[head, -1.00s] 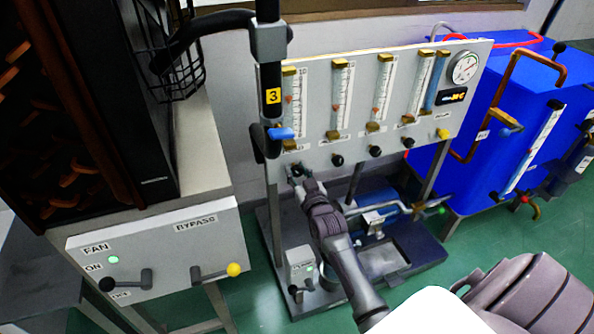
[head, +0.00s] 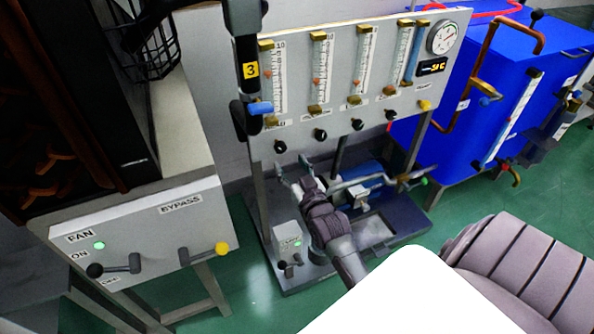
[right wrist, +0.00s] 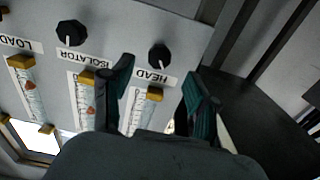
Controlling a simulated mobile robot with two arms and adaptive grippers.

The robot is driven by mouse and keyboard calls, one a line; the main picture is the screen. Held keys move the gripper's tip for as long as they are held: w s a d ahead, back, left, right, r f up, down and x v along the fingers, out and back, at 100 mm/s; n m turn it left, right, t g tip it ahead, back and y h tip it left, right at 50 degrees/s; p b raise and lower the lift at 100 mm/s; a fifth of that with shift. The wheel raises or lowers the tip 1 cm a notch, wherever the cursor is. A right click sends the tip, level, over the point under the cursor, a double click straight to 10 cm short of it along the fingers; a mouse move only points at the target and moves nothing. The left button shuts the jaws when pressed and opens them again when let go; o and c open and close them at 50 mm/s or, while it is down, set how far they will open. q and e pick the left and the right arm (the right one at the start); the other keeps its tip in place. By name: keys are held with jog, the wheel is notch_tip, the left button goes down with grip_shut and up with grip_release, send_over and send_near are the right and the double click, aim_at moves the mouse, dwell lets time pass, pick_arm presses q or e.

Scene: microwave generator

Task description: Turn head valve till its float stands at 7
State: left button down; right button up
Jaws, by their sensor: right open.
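The head valve is a black knob (head: 281,147) at the panel's lower left. In the right wrist view the knob (right wrist: 159,55) stands beside its HEAD label, upside down, with a white pointer mark. Its flow tube (head: 267,80) is the leftmost one; a small orange float shows below mid-scale, its exact reading too small to tell. In the right wrist view the head tube (right wrist: 135,115) is partly hidden by my gripper. My right gripper (head: 288,170) is open and empty, just below and in front of the knob; its fingers (right wrist: 158,88) are apart and off it. My left gripper is not seen.
More knobs, including the isolator (right wrist: 71,33), line the panel (head: 345,120). A dark pipe with a blue lever (head: 260,108) stands close at the left. A control box (head: 150,235) with two levers is at lower left; a blue tank (head: 500,95) is at right.

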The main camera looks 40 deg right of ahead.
jog(key=v, duration=0.4)
dwell(0.5)
